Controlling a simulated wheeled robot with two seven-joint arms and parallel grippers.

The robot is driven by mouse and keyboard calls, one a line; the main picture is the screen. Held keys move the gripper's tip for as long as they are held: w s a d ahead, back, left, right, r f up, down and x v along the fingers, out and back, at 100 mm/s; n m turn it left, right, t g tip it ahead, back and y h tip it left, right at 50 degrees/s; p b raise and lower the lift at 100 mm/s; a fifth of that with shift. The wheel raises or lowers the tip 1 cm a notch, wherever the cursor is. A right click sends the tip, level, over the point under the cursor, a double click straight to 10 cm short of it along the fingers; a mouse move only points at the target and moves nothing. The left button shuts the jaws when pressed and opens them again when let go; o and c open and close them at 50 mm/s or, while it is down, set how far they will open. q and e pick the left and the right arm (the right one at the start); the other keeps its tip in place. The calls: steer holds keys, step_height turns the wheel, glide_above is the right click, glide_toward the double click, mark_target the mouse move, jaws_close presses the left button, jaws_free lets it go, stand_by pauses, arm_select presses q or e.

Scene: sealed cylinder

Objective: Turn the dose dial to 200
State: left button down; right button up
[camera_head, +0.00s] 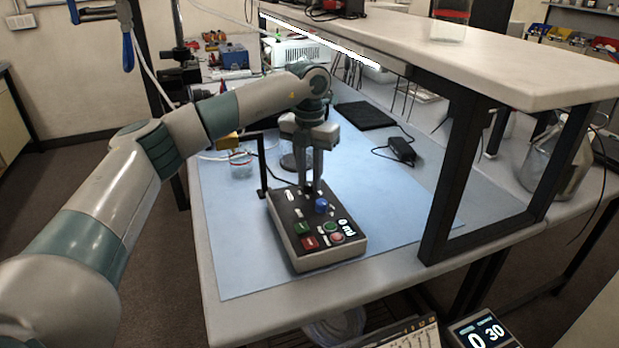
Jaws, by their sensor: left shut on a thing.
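The control box (318,256) sits on the blue mat, with a dark sloped top panel. Its lit display (346,227) seems to read 0 mJ. A blue knob (321,205) stands on the panel and shows clear of the fingers, just in front of them. My left gripper (310,190) points straight down at the back part of the panel. Its fingers are shut on a small dark knob there, which they mostly hide. I cannot read any dial marks around it. My right gripper is not in view.
Green and red buttons (309,242) are on the front of the panel. A thin black post (262,166) stands close behind the box's left side. A raised shelf (500,62) with a dark leg is at the right. The blue mat (235,255) is clear left of the box.

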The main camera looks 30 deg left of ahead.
mark_target(310, 183)
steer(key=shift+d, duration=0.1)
arm_select(q)
steer(key=c, duration=1.5)
jaws_free()
steer(key=shift+c, duration=0.2)
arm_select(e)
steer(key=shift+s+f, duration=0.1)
arm_select(q)
steer(key=shift+r, duration=0.2)
steer(key=shift+r, duration=0.25)
step_height(310, 183, up, 17)
steer(key=b, duration=0.1)
steer(key=shift+f+b, duration=0.2)
steer(key=shift+b, duration=0.1)
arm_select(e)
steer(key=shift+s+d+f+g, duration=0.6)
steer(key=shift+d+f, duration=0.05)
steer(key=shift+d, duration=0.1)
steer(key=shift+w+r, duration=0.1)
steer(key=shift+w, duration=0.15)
